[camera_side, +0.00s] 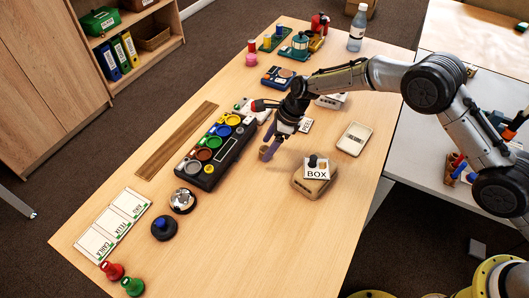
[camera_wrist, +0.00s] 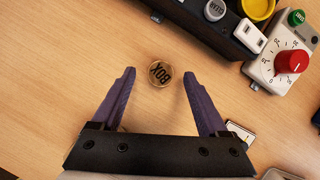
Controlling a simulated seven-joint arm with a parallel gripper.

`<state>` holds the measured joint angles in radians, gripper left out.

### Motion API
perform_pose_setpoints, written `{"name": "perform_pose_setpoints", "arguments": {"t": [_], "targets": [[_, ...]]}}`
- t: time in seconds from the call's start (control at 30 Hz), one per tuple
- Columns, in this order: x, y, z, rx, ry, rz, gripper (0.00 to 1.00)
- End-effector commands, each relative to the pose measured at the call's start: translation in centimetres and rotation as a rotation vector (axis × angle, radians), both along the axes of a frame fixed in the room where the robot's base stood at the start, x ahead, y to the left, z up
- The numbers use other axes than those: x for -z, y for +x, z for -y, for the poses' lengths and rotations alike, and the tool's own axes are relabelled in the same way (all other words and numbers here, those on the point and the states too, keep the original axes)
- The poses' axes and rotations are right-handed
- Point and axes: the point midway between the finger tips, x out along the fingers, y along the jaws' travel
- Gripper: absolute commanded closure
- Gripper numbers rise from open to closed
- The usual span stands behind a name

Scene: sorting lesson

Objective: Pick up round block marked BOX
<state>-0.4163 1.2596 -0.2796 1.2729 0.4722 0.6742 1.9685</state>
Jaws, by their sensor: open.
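The round block marked BOX (camera_wrist: 160,73) is a small light wooden disc with dark lettering. In the wrist view it lies on the table between my gripper's (camera_wrist: 158,78) two purple fingertips, with a gap on each side. The fingers are spread and hold nothing. In the side view the block (camera_side: 263,153) shows small and partly hidden beside the fingers of my gripper (camera_side: 270,142), which point down at the table.
A black tray with coloured round cups (camera_side: 214,150) stands left of the block. A white box with a red knob (camera_wrist: 288,65) is close by. A silver bell (camera_side: 182,201) and a dark blue-topped button (camera_side: 164,228) sit nearer the front. The front middle of the table (camera_side: 230,240) is clear.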

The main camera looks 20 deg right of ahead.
Motion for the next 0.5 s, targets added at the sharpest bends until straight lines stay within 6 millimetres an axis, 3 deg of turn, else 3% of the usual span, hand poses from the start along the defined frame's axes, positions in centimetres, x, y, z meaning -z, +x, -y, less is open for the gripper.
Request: {"name": "perform_pose_setpoints", "arguments": {"t": [0.2,0.5], "targets": [[2.0,0.3,-0.8,0.001,0.000,0.001,0.23],[2.2,0.3,-0.9,0.001,0.001,0.001,0.25]]}}
